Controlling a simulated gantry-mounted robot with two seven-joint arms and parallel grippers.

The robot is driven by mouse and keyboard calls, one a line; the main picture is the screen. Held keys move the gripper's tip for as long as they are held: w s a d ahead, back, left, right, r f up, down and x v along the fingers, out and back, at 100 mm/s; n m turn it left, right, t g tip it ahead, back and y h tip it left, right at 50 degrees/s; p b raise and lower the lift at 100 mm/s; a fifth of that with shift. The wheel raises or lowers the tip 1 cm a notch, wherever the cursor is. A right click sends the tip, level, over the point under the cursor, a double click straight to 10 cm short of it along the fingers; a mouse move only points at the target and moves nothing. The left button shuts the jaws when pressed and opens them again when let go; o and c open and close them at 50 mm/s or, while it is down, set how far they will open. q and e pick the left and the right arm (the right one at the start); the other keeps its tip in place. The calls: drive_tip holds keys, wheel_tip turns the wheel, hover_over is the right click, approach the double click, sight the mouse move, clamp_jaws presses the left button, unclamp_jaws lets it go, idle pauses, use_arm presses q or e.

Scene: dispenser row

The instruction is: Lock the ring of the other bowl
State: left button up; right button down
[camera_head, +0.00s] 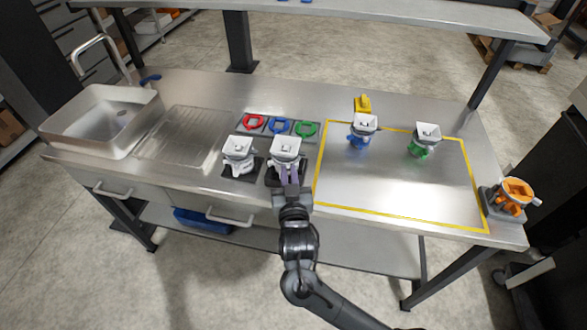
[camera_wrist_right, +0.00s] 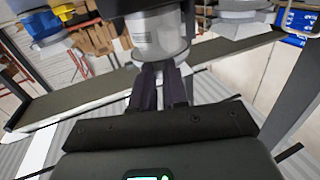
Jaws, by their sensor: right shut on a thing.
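Two white units with square bowl tops stand side by side on dark bases, the left bowl (camera_head: 238,147) and the right bowl (camera_head: 286,145). My right gripper (camera_head: 290,180) is at the front of the right bowl's unit, below its bowl top. In the right wrist view its two dark fingers (camera_wrist_right: 162,88) are closed against a whitish round body (camera_wrist_right: 158,38). No ring can be made out clearly on either unit, and the gripped part is mostly hidden. My left gripper is not in view.
Red (camera_head: 254,121), blue (camera_head: 280,126) and green (camera_head: 306,129) rings lie behind the units. Bowls with blue (camera_head: 363,122) and green (camera_head: 427,132) parts stand in the yellow outline, its front free. A yellow piece (camera_head: 363,103), orange unit (camera_head: 515,190) and sink (camera_head: 103,118) are around.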

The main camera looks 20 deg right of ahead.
drive_tip(key=a+m+h, duration=0.1)
drive_tip(key=m+g+h+p, duration=0.1)
drive_tip(key=h, duration=0.1)
drive_tip(key=shift+w+a+h, duration=0.2)
drive_tip(key=shift+a+h, duration=0.1)
drive_tip(key=shift+a, duration=0.05)
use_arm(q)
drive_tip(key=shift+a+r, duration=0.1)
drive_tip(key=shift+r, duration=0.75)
use_arm(e)
drive_tip(key=shift+g, duration=0.3)
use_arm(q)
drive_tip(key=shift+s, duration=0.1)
use_arm(e)
drive_tip(key=c, duration=1.1)
unclamp_jaws()
drive_tip(key=shift+w, duration=0.1)
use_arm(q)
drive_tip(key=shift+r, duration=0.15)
